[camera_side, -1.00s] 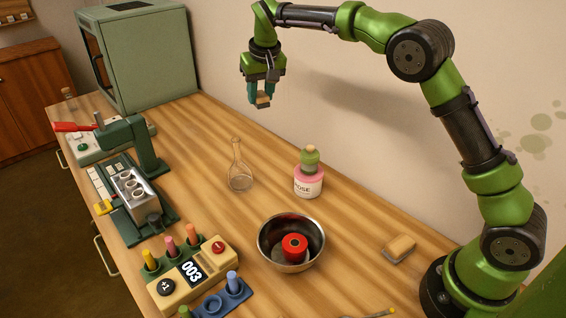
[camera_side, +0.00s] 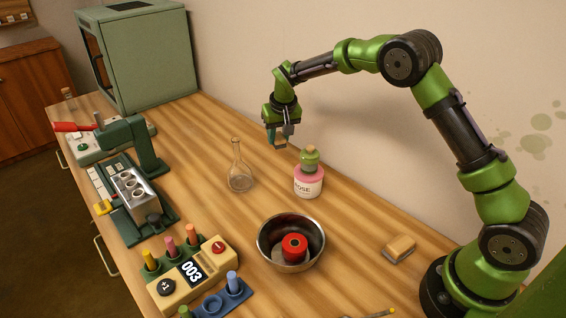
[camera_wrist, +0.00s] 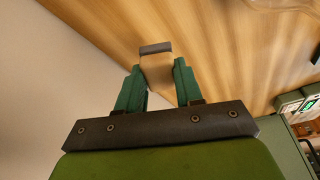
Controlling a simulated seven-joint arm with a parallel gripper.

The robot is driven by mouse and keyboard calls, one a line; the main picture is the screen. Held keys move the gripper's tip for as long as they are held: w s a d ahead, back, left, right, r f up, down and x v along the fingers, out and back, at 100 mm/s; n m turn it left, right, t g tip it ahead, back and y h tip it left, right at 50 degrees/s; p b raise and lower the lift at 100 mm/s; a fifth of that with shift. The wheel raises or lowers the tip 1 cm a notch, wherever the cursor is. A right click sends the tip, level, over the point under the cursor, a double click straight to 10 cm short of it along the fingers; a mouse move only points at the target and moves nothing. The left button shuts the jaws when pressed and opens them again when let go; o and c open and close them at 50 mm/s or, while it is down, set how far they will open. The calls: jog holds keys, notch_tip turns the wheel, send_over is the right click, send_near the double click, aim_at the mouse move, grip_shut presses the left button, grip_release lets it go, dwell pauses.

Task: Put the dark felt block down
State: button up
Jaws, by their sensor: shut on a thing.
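My gripper (camera_side: 278,136) is shut on the dark felt block, above the table behind the rose jar and to the right of the glass flask. In the wrist view the block (camera_wrist: 156,48) shows a grey strip on a pale body between the green fingers (camera_wrist: 158,88). The table (camera_wrist: 215,45) appears beyond it. In the side view the held block is small and partly hidden by the fingers.
The rose jar (camera_side: 308,181) with a green stopper and the flask (camera_side: 240,175) stand near my gripper. A steel bowl (camera_side: 262,243) holds a red piece. The table (camera_side: 205,140) is clear left of the gripper toward the green cabinet (camera_side: 145,60). The wall is close behind.

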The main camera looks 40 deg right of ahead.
aim_at(278, 162)
jog(key=shift+f, duration=3.35)
jog(key=shift+f, duration=0.2)
jog(key=o, duration=1)
